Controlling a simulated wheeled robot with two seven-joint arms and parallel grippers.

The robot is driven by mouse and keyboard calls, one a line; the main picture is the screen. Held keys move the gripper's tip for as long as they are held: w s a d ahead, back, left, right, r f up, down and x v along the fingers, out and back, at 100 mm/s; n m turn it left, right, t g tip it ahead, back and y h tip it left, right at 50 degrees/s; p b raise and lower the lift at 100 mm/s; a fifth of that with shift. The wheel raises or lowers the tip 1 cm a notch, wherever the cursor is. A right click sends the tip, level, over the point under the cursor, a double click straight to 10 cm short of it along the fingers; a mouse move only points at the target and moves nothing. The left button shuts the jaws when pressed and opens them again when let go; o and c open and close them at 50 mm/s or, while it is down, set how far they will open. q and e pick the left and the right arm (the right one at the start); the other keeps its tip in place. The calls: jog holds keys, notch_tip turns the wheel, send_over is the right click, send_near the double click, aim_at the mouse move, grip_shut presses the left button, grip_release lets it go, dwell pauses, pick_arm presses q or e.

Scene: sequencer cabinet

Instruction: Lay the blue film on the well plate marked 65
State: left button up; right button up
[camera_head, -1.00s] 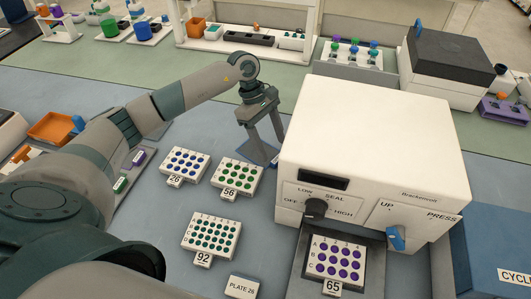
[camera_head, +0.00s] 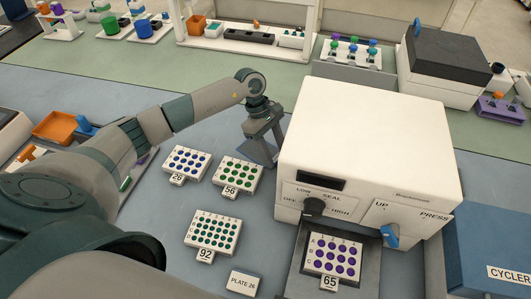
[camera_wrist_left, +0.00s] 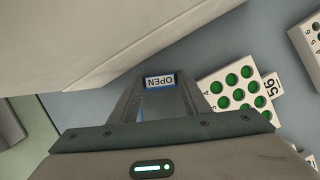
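The well plate marked 65 (camera_head: 308,264), white with purple wells, sits on the dark tray at the front of the white sealer (camera_head: 375,140). A thin dark-blue sheet, seemingly the blue film (camera_head: 262,153), shows at my left gripper (camera_head: 265,152), behind the plate marked 56. The gripper points down beside the sealer's left side. Its fingers stand apart. My right gripper is out of view.
Well plates marked 26 (camera_head: 187,161), 56 (camera_head: 238,174) and 92 (camera_head: 213,230) lie left of the sealer. A card reading PLATE 26 (camera_head: 243,283) lies in front. The blue cycler (camera_head: 490,245) stands right of the sealer. A knob and a blue lever (camera_head: 391,236) are on the sealer's front.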

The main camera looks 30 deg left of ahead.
pick_arm(q)
jog(key=c, duration=0.6)
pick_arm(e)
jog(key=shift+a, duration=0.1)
pick_arm(q)
jog(key=shift+r, duration=0.15)
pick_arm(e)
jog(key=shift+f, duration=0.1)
